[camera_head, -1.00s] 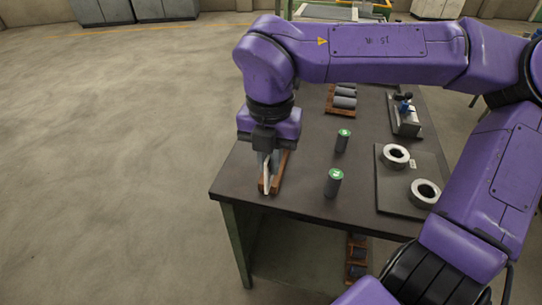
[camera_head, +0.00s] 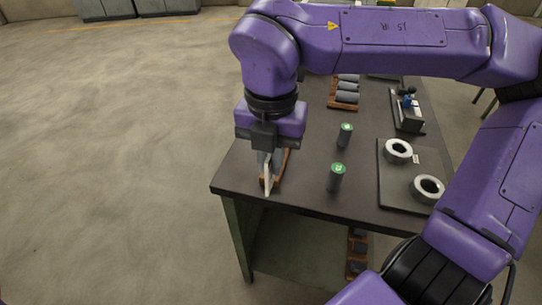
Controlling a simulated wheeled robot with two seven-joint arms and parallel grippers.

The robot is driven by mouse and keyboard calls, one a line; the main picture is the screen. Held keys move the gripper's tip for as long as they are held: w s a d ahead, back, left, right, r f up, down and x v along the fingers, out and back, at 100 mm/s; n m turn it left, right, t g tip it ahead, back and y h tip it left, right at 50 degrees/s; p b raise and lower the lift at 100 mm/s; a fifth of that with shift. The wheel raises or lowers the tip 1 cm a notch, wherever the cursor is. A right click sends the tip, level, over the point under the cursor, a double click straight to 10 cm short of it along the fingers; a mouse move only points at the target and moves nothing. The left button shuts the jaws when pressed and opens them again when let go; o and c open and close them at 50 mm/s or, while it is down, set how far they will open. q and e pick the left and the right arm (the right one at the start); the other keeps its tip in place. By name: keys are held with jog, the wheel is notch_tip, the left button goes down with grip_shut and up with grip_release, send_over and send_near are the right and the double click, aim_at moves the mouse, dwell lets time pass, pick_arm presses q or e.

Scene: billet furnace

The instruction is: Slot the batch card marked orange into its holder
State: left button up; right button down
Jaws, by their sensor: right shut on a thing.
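My right gripper (camera_head: 268,168) points down at the left front part of the dark table. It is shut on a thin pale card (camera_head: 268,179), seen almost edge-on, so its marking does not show. A brown wooden holder (camera_head: 284,163) lies right behind and beside the card, partly hidden by the gripper. I cannot tell whether the card touches the holder or sits in it. My left gripper is not in view.
Two dark cylinders with green tops (camera_head: 336,178) (camera_head: 345,136) stand right of the gripper. A plate (camera_head: 400,200) with two metal rings lies farther right. A wooden rack (camera_head: 343,105) of grey billets and a small device (camera_head: 407,115) stand behind. The table's front edge is close to the card.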

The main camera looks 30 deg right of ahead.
jog(key=shift+r+p, duration=1.85)
jog(key=shift+r, duration=0.65)
